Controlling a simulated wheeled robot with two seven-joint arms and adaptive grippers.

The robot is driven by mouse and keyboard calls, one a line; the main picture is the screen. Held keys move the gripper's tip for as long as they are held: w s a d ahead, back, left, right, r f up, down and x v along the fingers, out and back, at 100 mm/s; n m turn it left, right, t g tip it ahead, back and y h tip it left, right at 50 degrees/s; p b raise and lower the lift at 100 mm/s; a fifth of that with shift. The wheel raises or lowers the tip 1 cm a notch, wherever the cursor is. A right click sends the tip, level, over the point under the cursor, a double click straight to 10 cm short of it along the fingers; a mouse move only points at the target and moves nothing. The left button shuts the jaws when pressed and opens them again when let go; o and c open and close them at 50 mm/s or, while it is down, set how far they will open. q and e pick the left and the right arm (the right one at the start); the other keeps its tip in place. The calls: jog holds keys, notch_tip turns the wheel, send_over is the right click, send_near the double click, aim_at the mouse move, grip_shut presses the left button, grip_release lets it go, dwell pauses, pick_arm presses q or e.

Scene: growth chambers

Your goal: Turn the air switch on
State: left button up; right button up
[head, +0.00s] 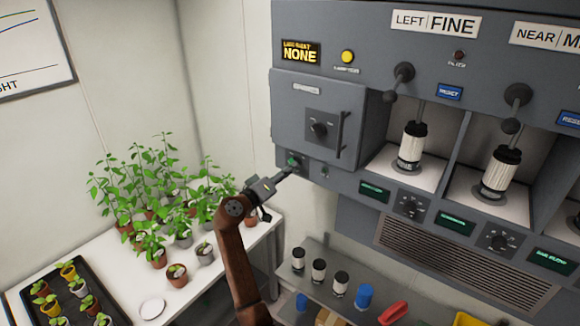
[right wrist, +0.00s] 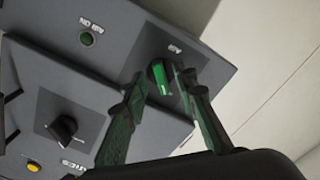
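The air switch (right wrist: 160,78) is a green knob on a dark square plate under the label AIR. In the head view it shows small (head: 293,161) at the lower left of the grey chamber front. My right gripper (right wrist: 166,82) has its two fingers on either side of the knob, with small gaps visible; contact cannot be told. In the head view the right gripper (head: 286,173) reaches the panel just below the switch. The AIR ON lamp (right wrist: 87,38) is dark green and looks unlit. My left gripper is not in view.
A chamber door with a black knob (head: 319,129) and a bar handle is above the switch. Potted plants (head: 165,205) stand on a white table at left. A shelf (head: 315,285) with several jars is below. Bays to the right hold white cylinders (head: 411,148).

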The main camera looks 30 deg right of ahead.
jog(key=shift+w+d, duration=0.2)
jog(key=shift+d, duration=0.3)
grip_shut()
